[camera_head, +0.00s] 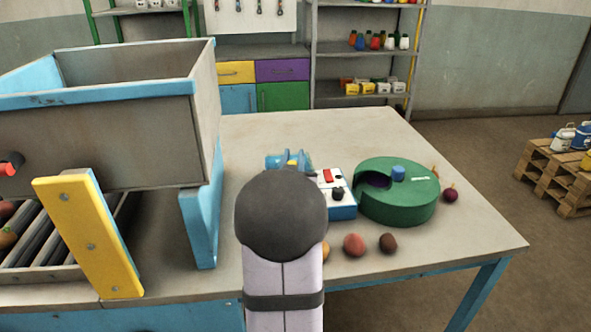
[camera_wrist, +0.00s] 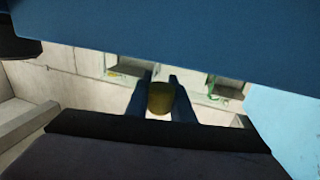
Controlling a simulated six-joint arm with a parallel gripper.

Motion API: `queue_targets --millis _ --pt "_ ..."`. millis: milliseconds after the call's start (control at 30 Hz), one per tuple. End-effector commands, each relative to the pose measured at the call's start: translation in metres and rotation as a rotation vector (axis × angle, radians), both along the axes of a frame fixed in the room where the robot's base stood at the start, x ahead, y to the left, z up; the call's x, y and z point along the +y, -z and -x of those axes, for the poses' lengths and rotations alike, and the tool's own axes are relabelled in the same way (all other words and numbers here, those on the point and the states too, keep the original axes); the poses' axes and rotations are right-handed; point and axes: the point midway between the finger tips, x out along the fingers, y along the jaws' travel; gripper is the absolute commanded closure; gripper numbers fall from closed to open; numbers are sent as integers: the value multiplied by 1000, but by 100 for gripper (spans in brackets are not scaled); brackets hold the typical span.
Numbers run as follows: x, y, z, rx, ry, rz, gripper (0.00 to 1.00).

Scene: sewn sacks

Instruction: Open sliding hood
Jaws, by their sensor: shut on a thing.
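My gripper (camera_head: 289,161) is partly hidden behind my dark rounded arm joint in the head view, above the table. In the wrist view its two dark blue fingers (camera_wrist: 160,98) are closed around a short olive-yellow cylinder (camera_wrist: 160,96), like a knob. Whether this knob belongs to the hood I cannot tell. No part is clearly recognisable as the sliding hood. A round green housing (camera_head: 405,208) with a blue knob (camera_head: 398,173) on top stands to the right of my gripper. A dark opening shows at its left side.
A control box (camera_head: 344,204) with a red switch stands between my arm and the green housing. Several small round fruits (camera_head: 354,245) lie in front. A large hopper (camera_head: 110,140) over rollers, with a yellow slanted bar (camera_head: 88,233), fills the left. The table's back (camera_head: 330,128) is clear.

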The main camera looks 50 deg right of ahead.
Motion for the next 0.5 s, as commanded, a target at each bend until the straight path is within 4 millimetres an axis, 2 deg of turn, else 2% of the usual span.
queue_targets --millis 167,467,500 --pt "-12 1 -12 -1 0 1 100" --pt "-13 0 -13 0 0 0 100" --pt "-12 0 -13 1 0 -1 74"
